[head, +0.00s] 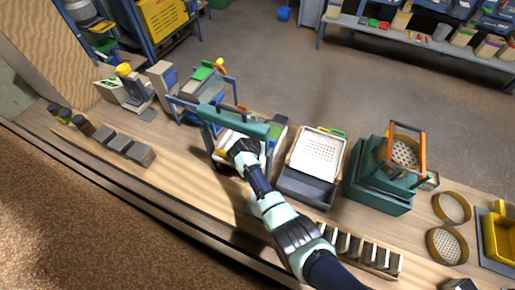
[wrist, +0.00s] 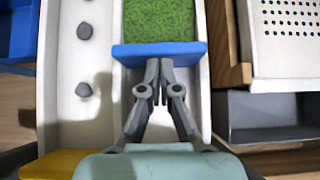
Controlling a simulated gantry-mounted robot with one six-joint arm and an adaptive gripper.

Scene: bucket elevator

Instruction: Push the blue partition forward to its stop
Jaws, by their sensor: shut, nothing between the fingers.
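The blue partition (wrist: 158,54) stands across a white channel in the wrist view, at the near edge of a bed of green granules (wrist: 160,20). My gripper (wrist: 160,64) is shut and empty. Its fingertips are at the near face of the partition, and they appear to touch it. Bare white channel floor shows on my side of the partition. In the head view my gripper (head: 243,152) is over the white tray under a teal frame (head: 230,115). The partition cannot be made out there. Its stop is not identifiable in either view.
Left of the channel is a white strip with grey knobs (wrist: 84,31). A perforated white tray (head: 316,152) and a dark grey bin (head: 305,187) stand to the right. A row of dark blocks (head: 125,144) lies to the left on the bench.

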